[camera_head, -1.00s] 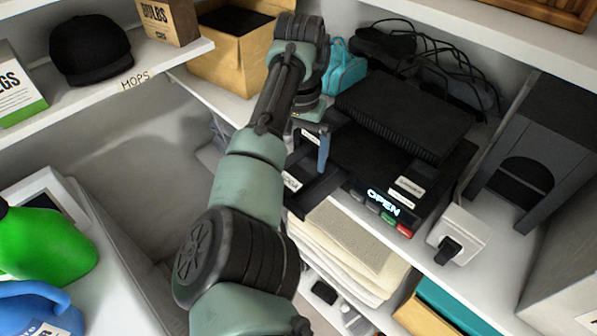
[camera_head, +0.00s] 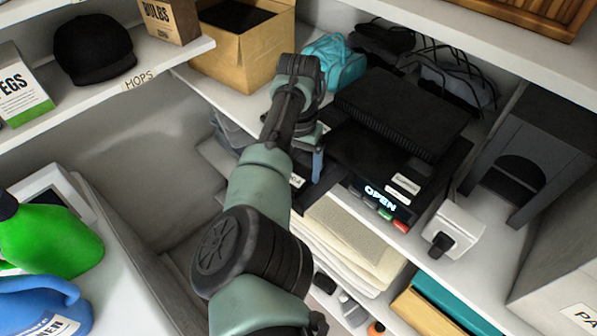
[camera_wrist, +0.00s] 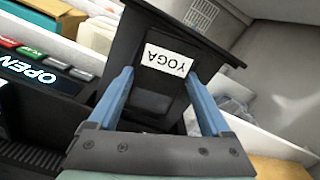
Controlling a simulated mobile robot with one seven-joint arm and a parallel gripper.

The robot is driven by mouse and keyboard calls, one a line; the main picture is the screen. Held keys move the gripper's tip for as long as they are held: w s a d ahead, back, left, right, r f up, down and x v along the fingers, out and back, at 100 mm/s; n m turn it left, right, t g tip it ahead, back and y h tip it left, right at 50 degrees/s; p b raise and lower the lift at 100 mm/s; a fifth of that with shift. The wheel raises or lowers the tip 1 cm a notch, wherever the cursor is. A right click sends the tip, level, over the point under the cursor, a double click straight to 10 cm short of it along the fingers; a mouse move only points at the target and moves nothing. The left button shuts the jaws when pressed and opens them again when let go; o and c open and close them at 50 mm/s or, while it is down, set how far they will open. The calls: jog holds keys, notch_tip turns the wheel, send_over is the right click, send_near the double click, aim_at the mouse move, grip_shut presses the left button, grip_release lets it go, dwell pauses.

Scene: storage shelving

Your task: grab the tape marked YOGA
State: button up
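The tape marked YOGA (camera_wrist: 187,35) is a flat black cassette with a white label, upside down in the wrist view. It lies at the open black tray of the player. In the head view its label (camera_head: 297,181) is partly hidden by my gripper (camera_head: 316,163). In the wrist view my gripper (camera_wrist: 158,73) has its two blue fingers apart, one on each side of the tape's near part. No firm contact between fingers and tape can be made out. The black player (camera_head: 425,195) shows a lit OPEN display.
A black ribbed box (camera_head: 400,110) sits on the player. A white outlet box (camera_head: 452,230) stands right of it, folded cloths (camera_head: 350,245) lie below. A cardboard box (camera_head: 240,60), teal bag (camera_head: 335,62) and cables lie behind. A shelf upright and grey structure (camera_head: 530,150) stand right.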

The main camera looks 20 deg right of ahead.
jog(key=c, duration=0.4)
jog(key=shift+r, duration=0.1)
